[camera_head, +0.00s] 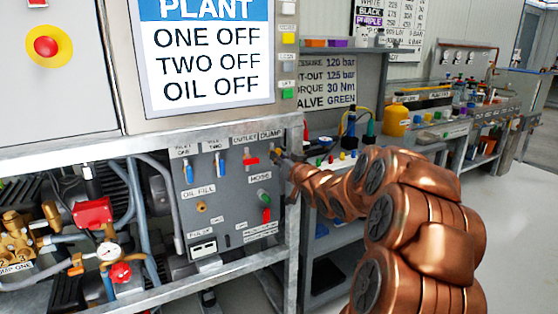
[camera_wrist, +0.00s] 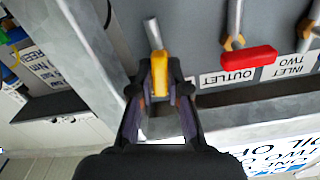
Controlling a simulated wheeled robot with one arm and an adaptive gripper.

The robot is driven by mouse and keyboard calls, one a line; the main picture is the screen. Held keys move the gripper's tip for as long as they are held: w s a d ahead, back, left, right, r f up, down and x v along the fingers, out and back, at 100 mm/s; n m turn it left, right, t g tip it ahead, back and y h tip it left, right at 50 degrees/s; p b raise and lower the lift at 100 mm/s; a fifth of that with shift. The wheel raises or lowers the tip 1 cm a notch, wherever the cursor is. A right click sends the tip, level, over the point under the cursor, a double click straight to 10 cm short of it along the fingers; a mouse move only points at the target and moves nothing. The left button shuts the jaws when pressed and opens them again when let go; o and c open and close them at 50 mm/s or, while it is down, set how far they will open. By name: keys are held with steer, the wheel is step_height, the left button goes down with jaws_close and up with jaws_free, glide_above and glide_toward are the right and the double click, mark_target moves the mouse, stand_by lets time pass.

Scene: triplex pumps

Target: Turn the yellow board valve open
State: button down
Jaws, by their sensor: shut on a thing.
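The yellow valve handle (camera_wrist: 159,68) shows in the wrist view, below a short grey stem on the grey valve board (camera_wrist: 200,35). It points roughly along that stem. My gripper (camera_wrist: 159,84) is shut on the handle, with one dark finger on each side of it. In the head view my gripper (camera_head: 283,157) reaches the board's upper right corner, by the DUMP label (camera_head: 271,134). There the gripper mostly hides the yellow handle.
The red OUTLET handle (camera_head: 250,160) sits just left of my gripper, crosswise to its stem. Two blue inlet handles (camera_head: 188,172) are further left. A metal frame post (camera_head: 291,220) stands close at the board's right edge. A cluttered bench lies behind; the floor at right is clear.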

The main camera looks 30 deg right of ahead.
steer(key=shift+n+b, duration=0.3)
steer(key=shift+n, duration=0.7)
steer(key=c, duration=1.1)
jaws_free()
steer(key=shift+c, duration=0.2)
steer(key=shift+s, duration=0.15)
steer(key=s+a, duration=0.1)
steer(key=s, duration=1)
steer(key=shift+s, duration=0.35)
